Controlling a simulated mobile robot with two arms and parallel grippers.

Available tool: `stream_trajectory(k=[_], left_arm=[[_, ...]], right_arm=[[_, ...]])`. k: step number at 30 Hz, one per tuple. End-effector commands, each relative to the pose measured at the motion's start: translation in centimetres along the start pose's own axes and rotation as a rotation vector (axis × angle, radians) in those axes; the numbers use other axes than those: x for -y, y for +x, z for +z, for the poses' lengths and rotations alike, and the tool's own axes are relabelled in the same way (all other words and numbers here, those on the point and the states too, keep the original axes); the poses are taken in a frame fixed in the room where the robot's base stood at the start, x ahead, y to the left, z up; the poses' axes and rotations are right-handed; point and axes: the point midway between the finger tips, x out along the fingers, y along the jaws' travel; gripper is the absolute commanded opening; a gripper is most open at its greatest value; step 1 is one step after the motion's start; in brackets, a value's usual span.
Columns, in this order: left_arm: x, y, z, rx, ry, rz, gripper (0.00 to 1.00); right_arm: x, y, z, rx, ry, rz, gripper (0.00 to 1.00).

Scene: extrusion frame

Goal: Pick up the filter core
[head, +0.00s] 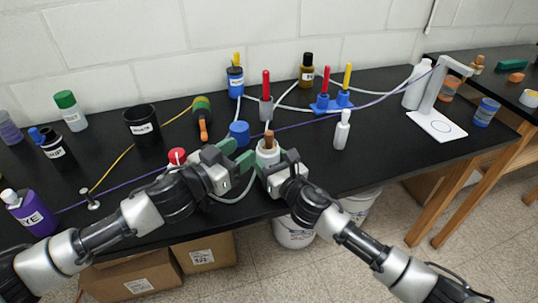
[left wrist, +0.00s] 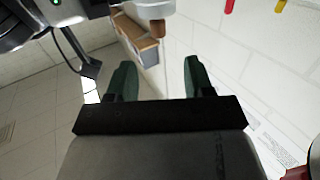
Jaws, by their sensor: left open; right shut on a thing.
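The filter core looks to be the brown cylinder (head: 269,137) sticking up out of a white cylindrical housing (head: 267,154). My right gripper (head: 273,165) is shut on the white housing. My left gripper (head: 240,155) is open and empty, just left of the housing, with its green fingers near the core's height. In the left wrist view the brown core tip (left wrist: 158,28) and part of the white housing (left wrist: 152,8) show at the top, beyond the open green fingers (left wrist: 160,80). The lower part of the core is hidden inside the housing.
A blue cap (head: 239,131) stands just behind my left gripper. A white bottle (head: 342,132) stands to the right. A grey holder with a red-handled tool (head: 266,105) and a blue rack (head: 331,105) are behind. Hoses and cables cross the black bench.

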Motion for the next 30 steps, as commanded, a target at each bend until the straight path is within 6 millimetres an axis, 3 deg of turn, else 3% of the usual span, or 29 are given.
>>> stream_trajectory(k=[9, 17, 24, 30], left_arm=[[0.0, 5.2, 0.0, 0.003, -0.001, -0.004, 0.52], [-0.1, 7.3, 0.0, 0.002, -0.001, -0.003, 0.52], [-0.2, 10.8, -0.1, 0.001, -0.002, -0.003, 0.52], [-0.2, 11.6, 0.0, 0.002, -0.003, -0.003, 0.52]], right_arm=[[0.0, 0.0, 0.0, 0.000, 0.000, 0.000, 0.34], [0.0, 0.0, 0.0, 0.000, 0.000, -0.001, 0.34], [0.0, 0.0, 0.0, 0.000, 0.000, 0.000, 0.34], [0.0, 0.0, 0.0, 0.000, 0.000, -0.001, 0.34]])
